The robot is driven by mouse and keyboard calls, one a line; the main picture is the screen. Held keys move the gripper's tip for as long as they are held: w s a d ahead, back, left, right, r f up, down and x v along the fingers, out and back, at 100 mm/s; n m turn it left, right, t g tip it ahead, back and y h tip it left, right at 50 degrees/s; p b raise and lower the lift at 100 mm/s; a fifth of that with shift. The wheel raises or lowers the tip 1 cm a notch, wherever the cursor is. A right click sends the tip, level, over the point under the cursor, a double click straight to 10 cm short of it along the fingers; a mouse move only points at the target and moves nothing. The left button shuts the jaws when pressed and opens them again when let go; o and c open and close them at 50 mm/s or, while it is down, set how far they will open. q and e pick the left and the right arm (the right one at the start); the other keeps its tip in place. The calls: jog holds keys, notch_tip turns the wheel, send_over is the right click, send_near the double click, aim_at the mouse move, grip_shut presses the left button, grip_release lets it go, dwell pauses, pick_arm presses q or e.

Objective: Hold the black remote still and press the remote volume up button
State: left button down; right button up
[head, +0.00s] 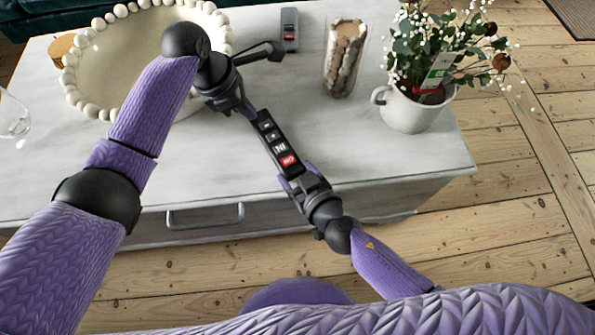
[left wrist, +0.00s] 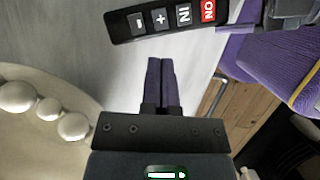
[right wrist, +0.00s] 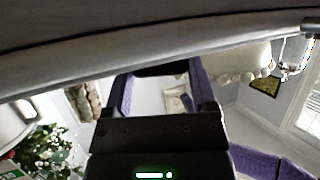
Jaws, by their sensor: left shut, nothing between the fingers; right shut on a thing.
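The black remote (head: 267,131) is held over the front part of the table, slanting in the head view. Its minus, plus, IN and red buttons face up; they also show on the remote in the left wrist view (left wrist: 147,27). My right gripper (head: 294,177) is shut on the end near the red button. My left gripper (head: 248,112) is shut and empty by the minus end. In the left wrist view its closed fingertips (left wrist: 160,60) point toward the plus button, with a visible gap in the picture. Actual contact cannot be told.
On the white table (head: 400,150) are a beaded cream bowl (head: 70,75) at left, a grey device (head: 289,30) at the back, a patterned vase (head: 345,58) and a white pot with a plant (head: 415,112) at right. Front right of the tabletop is clear.

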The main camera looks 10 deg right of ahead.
aim_at(271, 138)
dwell(0.3)
pick_arm(q)
jog(key=d+m+t+h, duration=0.1)
jog(key=m+t, duration=0.1)
jog(key=m, duration=0.4)
jog(key=d+r+m+t+h, duration=0.1)
jog(key=m, duration=0.6)
jog(key=d+r+m+t, duration=0.1)
jog(key=m+t, duration=0.1)
jog(key=m, duration=0.4)
jog(key=shift+s+d+m+t+h, duration=0.1)
jog(key=shift+d+m+t+h, duration=0.1)
jog(key=shift+m+t+h, duration=0.15)
jog(key=shift+f, duration=4.45)
jog(key=shift+f, duration=0.4)
